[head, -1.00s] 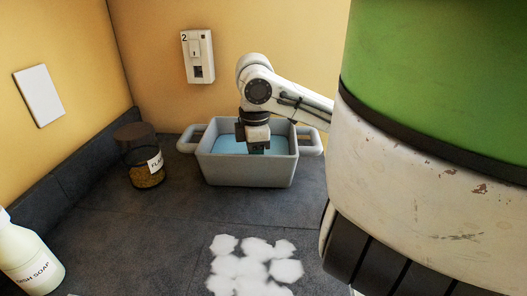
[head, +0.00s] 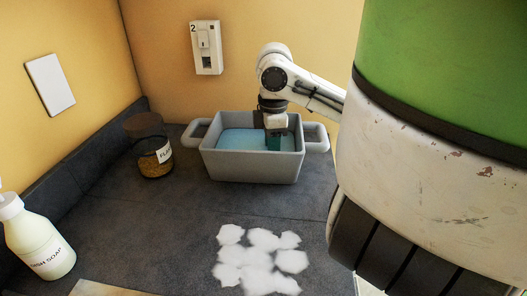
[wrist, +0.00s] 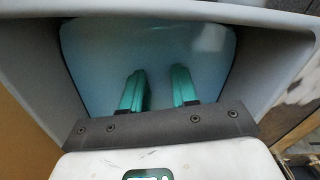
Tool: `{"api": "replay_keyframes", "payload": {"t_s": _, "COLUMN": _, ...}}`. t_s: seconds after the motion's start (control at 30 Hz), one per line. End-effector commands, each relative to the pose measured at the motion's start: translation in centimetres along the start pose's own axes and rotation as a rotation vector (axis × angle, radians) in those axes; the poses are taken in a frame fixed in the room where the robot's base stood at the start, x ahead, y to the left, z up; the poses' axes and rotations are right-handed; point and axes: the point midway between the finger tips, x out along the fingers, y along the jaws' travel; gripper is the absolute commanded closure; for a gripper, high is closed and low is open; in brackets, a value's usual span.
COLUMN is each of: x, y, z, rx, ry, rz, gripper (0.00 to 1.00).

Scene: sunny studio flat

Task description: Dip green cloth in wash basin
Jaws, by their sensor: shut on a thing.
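The grey wash basin (head: 252,166) stands on the dark counter with a handle at each end and pale blue water inside. My gripper (head: 276,131) points down inside it, right of the middle, shut on the green cloth (head: 273,143). The cloth shows as a small dark green patch at the water. In the wrist view, two teal-green strips (wrist: 183,85) show at my gripper (wrist: 158,92), over the blue water within the basin walls (wrist: 40,65). I cannot tell how deep the cloth sits.
A brown-lidded jar (head: 149,150) stands left of the basin. A dish soap bottle (head: 36,240) is at the front left. White patches (head: 260,262) lie on the counter in front of the basin. A wall switch (head: 206,48) is behind; a blank plate (head: 50,85) is on the left wall.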

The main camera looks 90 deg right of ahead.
Motion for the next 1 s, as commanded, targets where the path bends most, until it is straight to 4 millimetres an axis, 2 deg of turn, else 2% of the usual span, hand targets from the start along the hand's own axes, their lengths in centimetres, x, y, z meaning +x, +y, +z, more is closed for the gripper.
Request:
{"api": "replay_keyframes", "payload": {"t_s": 0.17, "x": -0.1, "y": 0.2, "z": 0.4, "rx": 0.004, "ry": -0.003, "rz": 0.001, "gripper": 1.0}}
{"api": "replay_keyframes", "payload": {"t_s": 0.53, "x": -0.1, "y": -1.6, "z": -2.4, "rx": 0.001, "ry": -0.002, "rz": 0.001, "gripper": 1.0}}
{"api": "replay_keyframes", "payload": {"t_s": 0.83, "x": -0.1, "y": -1.7, "z": -2.5, "rx": 0.003, "ry": -0.002, "rz": 0.001, "gripper": 1.0}}
{"api": "replay_keyframes", "payload": {"t_s": 1.0, "x": -1.4, "y": -1.7, "z": -2.5, "rx": 0.003, "ry": -0.002, "rz": 0.002, "gripper": 1.0}}
